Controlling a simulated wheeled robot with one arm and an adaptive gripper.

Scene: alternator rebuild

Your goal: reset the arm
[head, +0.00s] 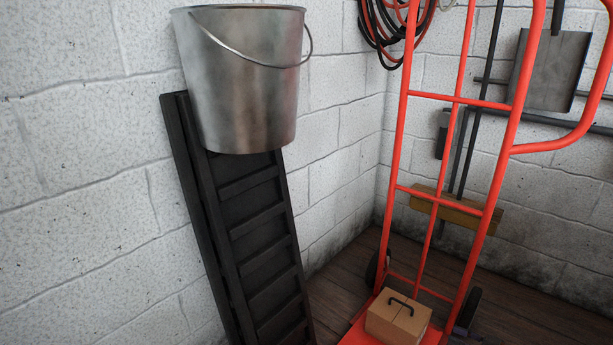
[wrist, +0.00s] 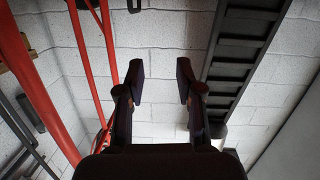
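My gripper (wrist: 160,82) shows in the wrist view with its two dark fingers spread apart. It is open, and nothing is between the fingers. A white block wall lies behind it. The red hand truck frame is left of the fingers in that view, and the black ramp is to the right. The head view does not show my gripper or arm.
A metal bucket (head: 240,85) is in front of the upper black ramp (head: 255,230), which leans on the wall. A red hand truck (head: 487,200) carries a small cardboard box (head: 397,318). Cables (head: 385,30) and a shovel (head: 550,68) hang behind. Wooden floor (head: 345,285) shows between ramp and truck.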

